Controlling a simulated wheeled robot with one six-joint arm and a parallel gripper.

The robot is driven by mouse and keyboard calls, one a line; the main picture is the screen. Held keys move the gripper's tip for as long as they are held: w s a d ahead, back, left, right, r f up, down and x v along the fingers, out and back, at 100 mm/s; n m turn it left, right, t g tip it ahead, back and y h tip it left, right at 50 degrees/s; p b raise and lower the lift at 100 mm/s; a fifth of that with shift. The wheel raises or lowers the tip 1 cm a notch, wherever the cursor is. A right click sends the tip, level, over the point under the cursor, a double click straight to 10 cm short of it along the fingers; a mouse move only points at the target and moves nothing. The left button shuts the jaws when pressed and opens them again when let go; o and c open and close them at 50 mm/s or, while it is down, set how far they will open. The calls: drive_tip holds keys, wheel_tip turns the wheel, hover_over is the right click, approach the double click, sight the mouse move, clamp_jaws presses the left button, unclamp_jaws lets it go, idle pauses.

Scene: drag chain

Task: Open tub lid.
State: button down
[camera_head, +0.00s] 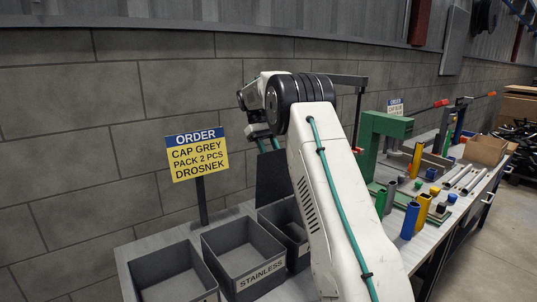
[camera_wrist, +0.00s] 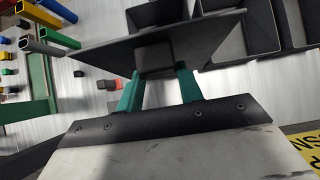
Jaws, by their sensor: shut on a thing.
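The dark lid (camera_head: 271,180) stands steeply tilted above the back of the rightmost grey tub (camera_head: 297,259), whose inside partly shows. In the wrist view the lid (camera_wrist: 105,57) spreads across the picture as a dark plate. My gripper (camera_wrist: 160,84), with teal fingers, is shut on the lid's dark block-shaped handle (camera_wrist: 156,60). In the head view my gripper (camera_head: 268,145) is at the lid's upper edge, and my arm hides part of the tub. I cannot tell whether the lid's lower edge touches the tub.
An open grey tub marked STAINLESS (camera_head: 261,276) and another open tub (camera_head: 213,291) stand to the left. An order sign (camera_head: 197,157) stands behind them. A green press frame (camera_head: 367,150) and several coloured tubes (camera_head: 410,220) are on the bench to the right.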

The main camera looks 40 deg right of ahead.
drive_tip(key=shift+w+d+f+g, duration=0.1)
drive_tip(key=shift+w+f+g, duration=0.15)
drive_tip(key=shift+f+g, duration=0.1)
drive_tip(key=c, duration=1)
unclamp_jaws()
drive_tip(key=shift+w, duration=0.1)
drive_tip(key=shift+c, duration=0.2)
drive_tip(key=shift+o, duration=0.6)
drive_tip(key=shift+r, duration=0.1)
